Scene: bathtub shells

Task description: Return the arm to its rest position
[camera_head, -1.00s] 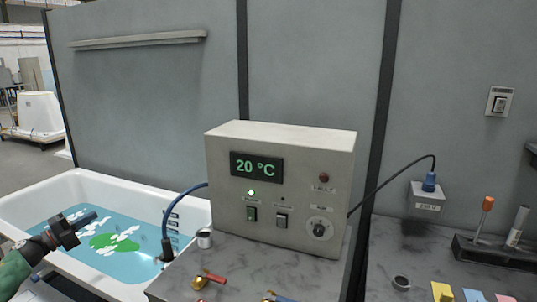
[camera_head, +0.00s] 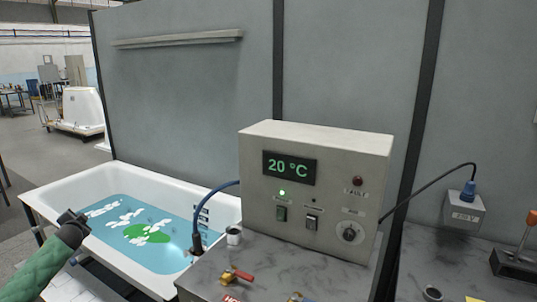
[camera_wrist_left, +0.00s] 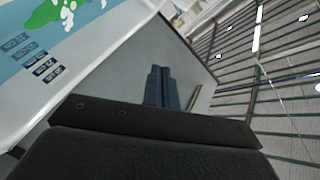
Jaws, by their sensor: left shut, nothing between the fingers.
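My left gripper (camera_head: 73,217) is at the left of the head view, in front of the bathtub's near left side. Its arm has a green sleeve and comes up from the lower left. In the left wrist view its two dark blue fingers (camera_wrist_left: 161,88) lie together, shut, with nothing between them. The white bathtub (camera_head: 55,184) holds blue water with a green patch and white shapes. The tub's edge and water also show at the upper left of the left wrist view. My right gripper is in neither view.
A control box (camera_head: 335,165) reading 20 °C, with a lit green lamp, stands on the grey bench (camera_head: 265,270) right of the tub. A blue hose (camera_head: 203,203) reaches into the tub. A red-handled valve (camera_head: 236,275) sits on the bench. Floor at the far left is open.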

